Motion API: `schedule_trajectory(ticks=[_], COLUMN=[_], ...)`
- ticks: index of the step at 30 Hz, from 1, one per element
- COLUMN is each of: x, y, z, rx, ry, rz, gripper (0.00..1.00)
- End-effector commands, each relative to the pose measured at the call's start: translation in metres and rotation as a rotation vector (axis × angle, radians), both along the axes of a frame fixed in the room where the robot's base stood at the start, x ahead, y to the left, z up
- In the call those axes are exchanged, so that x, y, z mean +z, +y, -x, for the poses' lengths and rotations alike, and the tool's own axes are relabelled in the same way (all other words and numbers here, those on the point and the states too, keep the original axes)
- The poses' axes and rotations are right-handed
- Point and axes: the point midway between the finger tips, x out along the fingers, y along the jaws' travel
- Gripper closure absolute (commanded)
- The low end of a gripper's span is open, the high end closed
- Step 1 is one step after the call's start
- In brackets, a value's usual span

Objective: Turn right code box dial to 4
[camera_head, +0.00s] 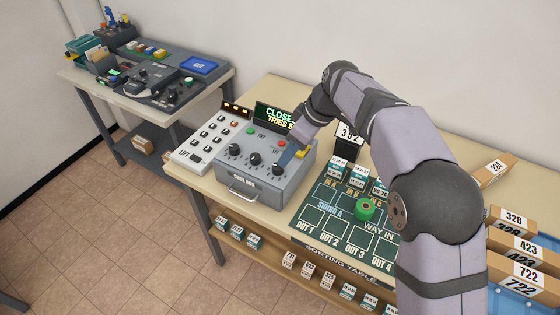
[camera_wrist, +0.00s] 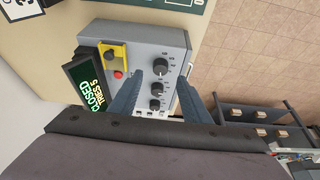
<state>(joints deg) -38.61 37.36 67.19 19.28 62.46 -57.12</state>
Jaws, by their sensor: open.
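The grey code box (camera_head: 265,185) stands on the table with three black dials along its top. Its right dial (camera_head: 278,169) is nearest the yellow part; in the wrist view this dial (camera_wrist: 160,68) is uppermost of the row. The middle dial (camera_head: 255,158) and left dial (camera_head: 234,150) sit beside it. The dial settings are too small to read. The display (camera_head: 277,116) reads CLOSED, TRIES 5. My gripper (camera_wrist: 175,80) is open and empty, its fingers on either side of the dial row in the wrist view. In the head view it is above the box's right part.
A keypad panel (camera_head: 208,142) marked LIFT stands left of the box. The green sorting board (camera_head: 335,215) with a green roll (camera_head: 365,208) lies to the right. A red button (camera_wrist: 118,74) and yellow part (camera_wrist: 112,55) are close to my left finger in the wrist view.

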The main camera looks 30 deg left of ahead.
Motion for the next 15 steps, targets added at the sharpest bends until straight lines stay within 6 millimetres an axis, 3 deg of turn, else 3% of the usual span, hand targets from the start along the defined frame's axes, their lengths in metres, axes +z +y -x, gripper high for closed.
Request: schedule_trajectory(ticks=[8, 15], x=[-0.001, -0.021], y=[0.008, 0.016], z=[0.002, 0.002], rx=[0.025, 0.024], ry=[-0.005, -0.003], rz=[-0.006, -0.004], gripper=[0.56, 0.56])
